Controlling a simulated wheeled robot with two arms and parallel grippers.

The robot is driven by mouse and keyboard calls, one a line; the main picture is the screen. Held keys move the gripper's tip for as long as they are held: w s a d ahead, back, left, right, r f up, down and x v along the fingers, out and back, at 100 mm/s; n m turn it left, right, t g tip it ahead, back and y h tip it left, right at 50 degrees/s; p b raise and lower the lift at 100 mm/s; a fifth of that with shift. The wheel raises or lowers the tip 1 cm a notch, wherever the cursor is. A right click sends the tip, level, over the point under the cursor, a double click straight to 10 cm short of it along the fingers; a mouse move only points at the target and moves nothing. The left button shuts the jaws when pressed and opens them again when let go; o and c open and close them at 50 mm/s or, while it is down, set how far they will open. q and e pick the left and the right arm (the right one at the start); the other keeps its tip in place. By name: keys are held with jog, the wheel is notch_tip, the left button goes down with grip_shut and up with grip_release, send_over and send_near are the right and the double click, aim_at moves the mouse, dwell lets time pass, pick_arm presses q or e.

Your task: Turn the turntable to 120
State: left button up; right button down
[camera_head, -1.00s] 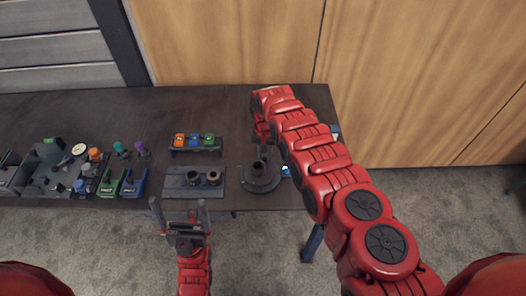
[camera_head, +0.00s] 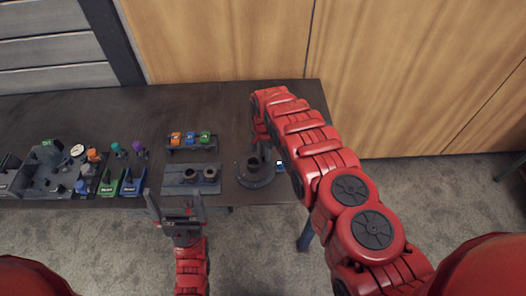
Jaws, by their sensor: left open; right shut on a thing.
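The turntable (camera_head: 254,178) is a dark round disc near the front edge of the table, with a short dark pipe piece (camera_head: 253,163) standing at its middle. My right gripper (camera_head: 264,152) reaches down at the turntable from behind and to the right. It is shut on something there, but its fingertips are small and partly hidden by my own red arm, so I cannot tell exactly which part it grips. My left gripper (camera_head: 176,210) is open and empty in front of the table edge, below the flat plate. No angle marking is readable.
A dark plate (camera_head: 171,190) with two short pipe pieces lies left of the turntable. A rack with orange, blue and green blocks (camera_head: 191,139) stands behind it. Green (camera_head: 110,188) and blue bins and a cluttered tray (camera_head: 38,185) fill the left. The table's back middle is clear.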

aim_at(266, 172)
jog(key=shift+s+m, duration=0.15)
jog(key=shift+m, duration=0.45)
jog(key=shift+s+d+m, duration=0.2)
jog(key=shift+s+m, duration=0.1)
jog(key=shift+m, duration=0.1)
jog(key=shift+s+d+m, duration=0.1)
jog(key=shift+s+m, duration=0.15)
jog(key=shift+m, duration=0.5)
jog(key=shift+s+d+m, duration=0.1)
jog(key=shift+s+m, duration=0.1)
jog(key=shift+m, duration=0.55)
jog(key=shift+s+m, duration=0.4)
jog(key=shift+m, duration=0.5)
jog(key=shift+s+m+p, duration=0.25)
jog(key=shift+s+m, duration=0.05)
jog(key=shift+m, duration=0.4)
jog(key=shift+s+m+p, duration=0.2)
jog(key=shift+s+m, duration=0.05)
jog(key=shift+m, duration=0.45)
jog(key=shift+s+a+m+p, duration=0.1)
jog(key=shift+s+m+p, duration=0.25)
jog(key=shift+m, duration=0.4)
jog(key=shift+s+a+m+p, duration=0.15)
jog(key=shift+m+p, duration=0.3)
jog(key=shift+m, duration=0.3)
jog(key=shift+s+m, duration=0.1)
jog(key=shift+m, duration=0.3)
jog(key=c, duration=0.8)
grip_release()
